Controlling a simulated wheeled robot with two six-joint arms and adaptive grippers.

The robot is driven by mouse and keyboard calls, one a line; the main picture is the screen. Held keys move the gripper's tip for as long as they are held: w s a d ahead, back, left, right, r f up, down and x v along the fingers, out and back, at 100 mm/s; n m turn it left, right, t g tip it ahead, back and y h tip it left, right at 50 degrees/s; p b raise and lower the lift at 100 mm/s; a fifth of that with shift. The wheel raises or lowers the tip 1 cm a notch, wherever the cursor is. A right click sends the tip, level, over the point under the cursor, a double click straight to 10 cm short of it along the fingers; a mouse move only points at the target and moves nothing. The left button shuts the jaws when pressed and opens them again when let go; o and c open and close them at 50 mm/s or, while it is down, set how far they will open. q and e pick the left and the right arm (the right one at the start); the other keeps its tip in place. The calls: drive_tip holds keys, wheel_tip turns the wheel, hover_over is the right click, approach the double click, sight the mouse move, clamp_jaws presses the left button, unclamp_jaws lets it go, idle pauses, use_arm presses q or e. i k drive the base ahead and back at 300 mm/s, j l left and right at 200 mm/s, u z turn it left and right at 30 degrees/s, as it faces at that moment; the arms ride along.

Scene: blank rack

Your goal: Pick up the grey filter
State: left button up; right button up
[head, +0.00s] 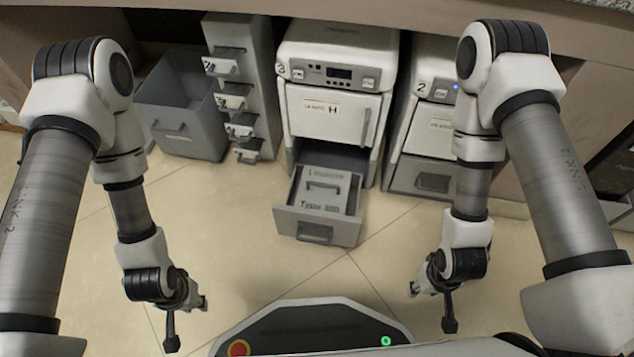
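The grey filter (321,190) is a flat grey block with a handle on top and the lettering "Type 300". It lies inside the pulled-out bottom drawer (315,232) of the middle unit, in the head view. My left gripper (188,322) hangs over the floor to the left and in front of the drawer. Its two fingers look spread, with nothing between them. My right gripper (431,307) hangs to the right and in front of the drawer. Its fingers also look spread and empty. Neither gripper touches the filter or the drawer.
The middle white unit (337,52) is marked 3, with a closed door marked H above the drawer. A similar unit (425,128) marked 2 stands to the right, its drawer closed. An empty-looking grey bin (178,100) and a narrow column of small drawers (233,60) stand left. The tiled floor ahead is clear.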

sight(320, 189)
drive_tip(key=i+j+z, duration=0.1)
drive_tip(key=j+z, duration=0.65)
drive_tip(key=j, duration=0.15)
drive_tip(key=j+z, duration=0.5)
drive_tip(key=z, duration=0.4)
drive_tip(key=i+j, duration=0.05)
